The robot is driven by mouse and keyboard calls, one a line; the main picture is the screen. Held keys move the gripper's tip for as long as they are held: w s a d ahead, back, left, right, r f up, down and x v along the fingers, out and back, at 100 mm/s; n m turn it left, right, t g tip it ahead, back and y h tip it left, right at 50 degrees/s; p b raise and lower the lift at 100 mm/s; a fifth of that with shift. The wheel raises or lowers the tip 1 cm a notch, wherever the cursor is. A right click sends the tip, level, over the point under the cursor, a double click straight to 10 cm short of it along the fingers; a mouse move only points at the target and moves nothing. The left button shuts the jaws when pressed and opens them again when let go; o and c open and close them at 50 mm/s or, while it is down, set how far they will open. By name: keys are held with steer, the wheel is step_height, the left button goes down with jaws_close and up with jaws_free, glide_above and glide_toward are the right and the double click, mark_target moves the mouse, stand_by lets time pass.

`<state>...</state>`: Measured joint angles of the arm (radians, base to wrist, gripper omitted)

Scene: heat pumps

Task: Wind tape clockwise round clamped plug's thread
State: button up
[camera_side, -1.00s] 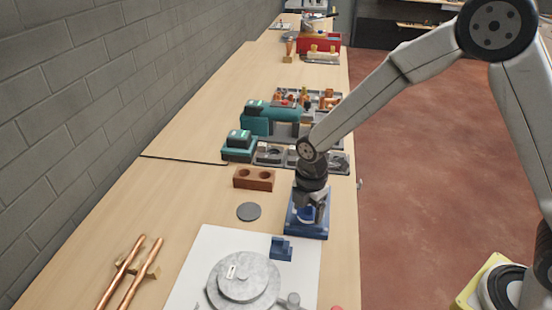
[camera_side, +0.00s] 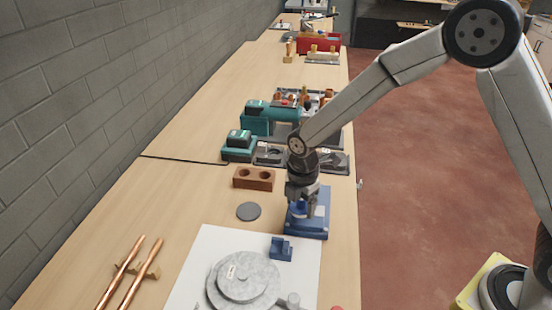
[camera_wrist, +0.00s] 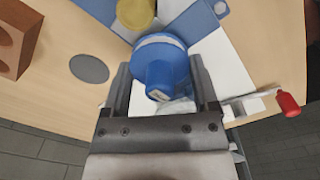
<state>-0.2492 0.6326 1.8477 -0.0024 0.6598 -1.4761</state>
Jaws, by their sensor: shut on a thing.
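In the wrist view a blue spool with a white rim (camera_wrist: 158,70) sits between the fingers of my gripper (camera_wrist: 162,92), which is shut on it. A yellow round piece (camera_wrist: 135,12), apparently the plug, shows at the top edge, close beyond the spool; its thread cannot be made out. In the side view my gripper (camera_side: 303,203) is low over the blue clamp base (camera_side: 317,228), toward its left side. The gripper hides the plug there, and the spool is hard to make out. I cannot tell whether tape lies on the thread.
A small blue bracket (camera_side: 282,249) and a round grey metal piece (camera_side: 243,277) are on a white sheet (camera_side: 203,249). A brown two-hole block (camera_side: 254,178) and a dark disc (camera_side: 248,211) lie left of the clamp. Copper pipes (camera_side: 138,275) are at front left. A red-tipped handle (camera_wrist: 288,104) is at right.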

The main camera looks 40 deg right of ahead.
steer(key=shift+w, duration=0.15)
steer(key=shift+w+a, duration=0.2)
steer(key=shift+w, duration=0.55)
steer(key=shift+w+d, duration=0.1)
steer(key=shift+w, duration=0.5)
steer(key=shift+w+d, duration=0.1)
steer(key=shift+w, duration=0.25)
steer(key=shift+w+d, duration=0.5)
steer(key=shift+w, duration=0.25)
steer(key=shift+d, duration=0.1)
